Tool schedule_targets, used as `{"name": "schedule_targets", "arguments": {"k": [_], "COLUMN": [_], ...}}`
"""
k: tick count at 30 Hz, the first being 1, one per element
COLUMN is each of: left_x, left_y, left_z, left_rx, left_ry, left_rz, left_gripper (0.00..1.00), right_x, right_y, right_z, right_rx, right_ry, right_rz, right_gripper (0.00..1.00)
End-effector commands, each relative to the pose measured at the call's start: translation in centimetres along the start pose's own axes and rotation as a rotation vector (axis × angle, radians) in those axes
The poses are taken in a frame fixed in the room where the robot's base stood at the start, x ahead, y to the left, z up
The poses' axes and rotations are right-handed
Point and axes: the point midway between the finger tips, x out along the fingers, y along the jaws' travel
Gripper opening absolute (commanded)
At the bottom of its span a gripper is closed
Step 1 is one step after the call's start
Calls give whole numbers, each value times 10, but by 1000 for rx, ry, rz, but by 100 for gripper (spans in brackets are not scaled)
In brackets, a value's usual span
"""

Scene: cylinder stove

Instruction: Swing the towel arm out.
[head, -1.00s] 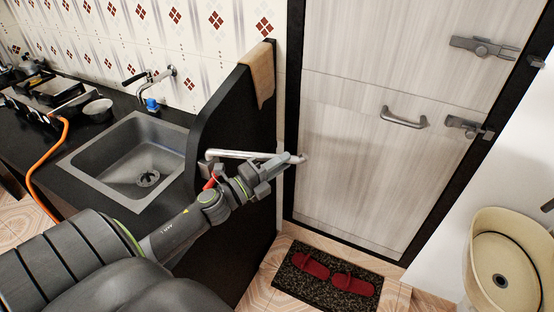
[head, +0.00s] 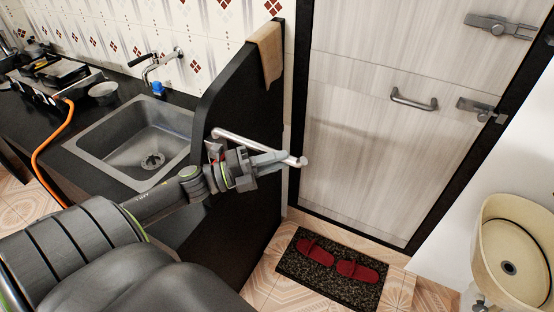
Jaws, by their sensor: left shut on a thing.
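The towel arm (head: 238,138) is a thin pale metal bar. Its left end sits at the side of the black partition panel (head: 262,108), and it slants down to the right to a rounded free tip. My left gripper (head: 280,160) comes in from the left and is shut on the towel arm near that tip. The fingers hide part of the bar, and the wrist hides part of the panel behind it. My right gripper is not in view.
A tan cloth (head: 267,50) hangs over the panel's top. A pale door (head: 370,150) with a handle stands behind the bar. A sink (head: 135,145) is at left. A dark mat (head: 292,265) with red slippers lies on the floor. A beige basin (head: 520,235) is at right.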

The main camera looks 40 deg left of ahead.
Motion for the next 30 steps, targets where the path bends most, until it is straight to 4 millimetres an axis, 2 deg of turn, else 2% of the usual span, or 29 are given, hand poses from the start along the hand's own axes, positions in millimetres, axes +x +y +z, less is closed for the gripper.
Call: {"name": "schedule_targets", "arguments": {"k": [6,7,11,24,30], "left_x": [0,0,0,0,-10], "left_y": [-1,-1,0,0,1], "left_z": [0,0,0,0,0], "left_rx": [1,1,1,0,-2], "left_ry": [0,0,-1,-1,1], "left_rz": [-1,-1,-1,1,4], "left_gripper": [0,23,40,41,41], "right_x": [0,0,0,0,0], "right_y": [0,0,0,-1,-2], "right_z": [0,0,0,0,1], "right_rx": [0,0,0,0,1], "right_ry": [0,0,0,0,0], "right_rz": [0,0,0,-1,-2], "right_gripper": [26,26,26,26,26]}}
